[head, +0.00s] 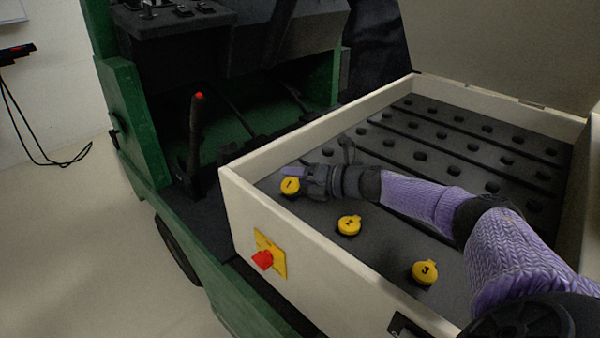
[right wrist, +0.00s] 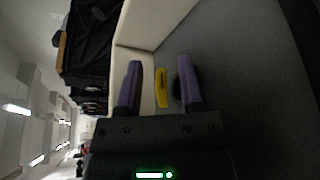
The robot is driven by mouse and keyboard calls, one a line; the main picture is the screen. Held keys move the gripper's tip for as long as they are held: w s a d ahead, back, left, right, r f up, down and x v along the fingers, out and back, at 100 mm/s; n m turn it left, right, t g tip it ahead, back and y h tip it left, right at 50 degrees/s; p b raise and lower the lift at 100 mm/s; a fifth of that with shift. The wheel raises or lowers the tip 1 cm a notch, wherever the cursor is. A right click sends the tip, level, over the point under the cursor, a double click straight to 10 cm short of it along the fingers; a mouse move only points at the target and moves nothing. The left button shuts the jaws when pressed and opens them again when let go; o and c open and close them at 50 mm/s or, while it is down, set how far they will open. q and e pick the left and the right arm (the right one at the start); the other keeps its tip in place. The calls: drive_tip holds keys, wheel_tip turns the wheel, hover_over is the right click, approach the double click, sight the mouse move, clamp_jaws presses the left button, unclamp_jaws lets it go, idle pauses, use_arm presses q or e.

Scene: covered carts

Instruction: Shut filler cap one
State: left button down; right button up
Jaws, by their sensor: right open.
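Filler cap one (head: 290,186) is a round yellow cap marked 1, near the left corner of the cart's dark deck. My right gripper (head: 300,180) is open right beside it, its arm reaching in from the right. In the right wrist view the yellow cap (right wrist: 161,88) shows edge-on between the two purple fingers (right wrist: 160,85), with a gap on the left. A dark round part shows between the cap and the right finger. I cannot tell whether the cap is fully down or whether a finger touches it. My left gripper is out of view.
Yellow caps two (head: 349,225) and three (head: 425,272) sit along the same deck edge. A cream wall (head: 245,215) rims the deck. A red switch (head: 262,260) on a yellow plate sits outside it. Rows of dark studs lie behind my arm. A raised lid (head: 500,45) stands at the back.

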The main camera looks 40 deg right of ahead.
drive_tip(key=p+v, duration=0.4)
drive_tip(key=v, duration=0.5)
drive_tip(key=shift+s+r, duration=0.15)
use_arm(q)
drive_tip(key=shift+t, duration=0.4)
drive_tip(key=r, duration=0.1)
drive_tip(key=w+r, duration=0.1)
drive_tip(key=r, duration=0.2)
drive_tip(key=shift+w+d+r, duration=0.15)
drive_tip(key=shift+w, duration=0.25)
use_arm(e)
drive_tip(key=shift+s+d, duration=0.15)
drive_tip(key=shift+s, duration=0.1)
